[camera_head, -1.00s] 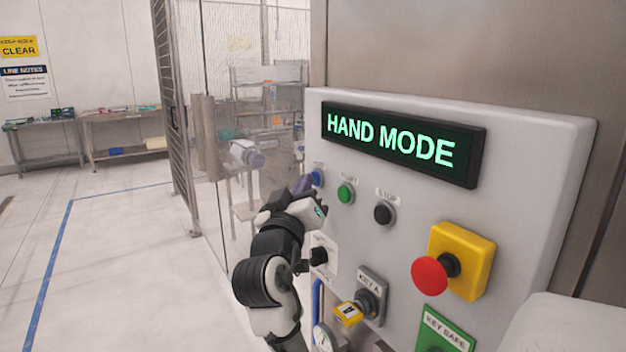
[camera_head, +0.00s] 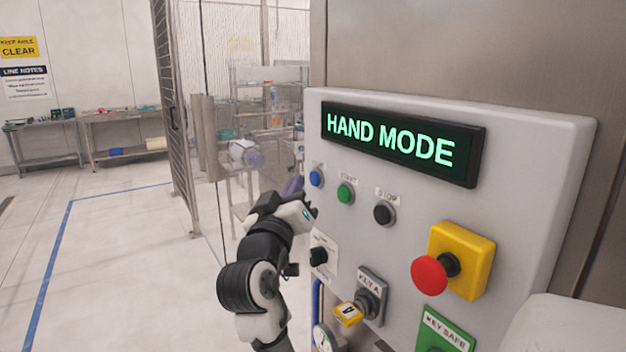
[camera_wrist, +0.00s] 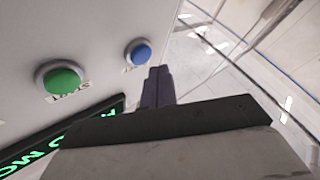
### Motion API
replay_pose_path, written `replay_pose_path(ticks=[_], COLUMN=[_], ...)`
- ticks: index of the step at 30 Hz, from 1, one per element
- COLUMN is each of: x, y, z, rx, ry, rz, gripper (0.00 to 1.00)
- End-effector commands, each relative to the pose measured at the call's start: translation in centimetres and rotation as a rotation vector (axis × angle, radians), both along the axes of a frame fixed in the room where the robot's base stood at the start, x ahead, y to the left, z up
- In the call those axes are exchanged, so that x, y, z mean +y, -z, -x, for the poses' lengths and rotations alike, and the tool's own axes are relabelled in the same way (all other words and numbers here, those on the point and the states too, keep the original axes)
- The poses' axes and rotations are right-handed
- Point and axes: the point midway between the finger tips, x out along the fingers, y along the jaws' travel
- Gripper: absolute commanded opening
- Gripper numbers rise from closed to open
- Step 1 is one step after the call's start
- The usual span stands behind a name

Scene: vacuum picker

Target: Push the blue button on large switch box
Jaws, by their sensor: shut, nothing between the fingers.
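The large switch box (camera_head: 540,150) is a light grey panel with a lit display (camera_head: 400,143) reading HAND MODE. The blue button (camera_head: 316,178) is at its upper left, left of a green button (camera_head: 345,193) and a black one (camera_head: 384,212). In the wrist view the blue button (camera_wrist: 138,52) is just beyond and left of my gripper's fingertips (camera_wrist: 159,72), with the green button (camera_wrist: 62,79) further left. My gripper (camera_head: 293,186) is shut and empty, close to the panel's left edge beside the blue button. I see a small gap, with no clear contact.
A red emergency knob on a yellow block (camera_head: 470,258), a key switch with yellow tag (camera_head: 350,312), a black selector (camera_head: 319,256) and a green key safe (camera_head: 445,330) crowd the panel. Mesh fencing (camera_head: 180,130) stands behind. Open floor (camera_head: 130,240) lies left.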

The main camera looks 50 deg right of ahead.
Motion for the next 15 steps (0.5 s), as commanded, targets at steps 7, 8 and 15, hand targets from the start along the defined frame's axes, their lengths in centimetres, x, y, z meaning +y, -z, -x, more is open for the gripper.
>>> replay_pose_path(ticks=[7, 8, 15], x=[2.6, 2.9, 4.3], y=[0.0, 0.0, 0.0], z=[-0.7, -0.8, -1.0], rx=[-0.002, -0.002, -0.001], ry=[-0.005, -0.006, -0.002], rz=[0.000, 0.000, 0.000], gripper=[0.00, 0.00, 0.00])
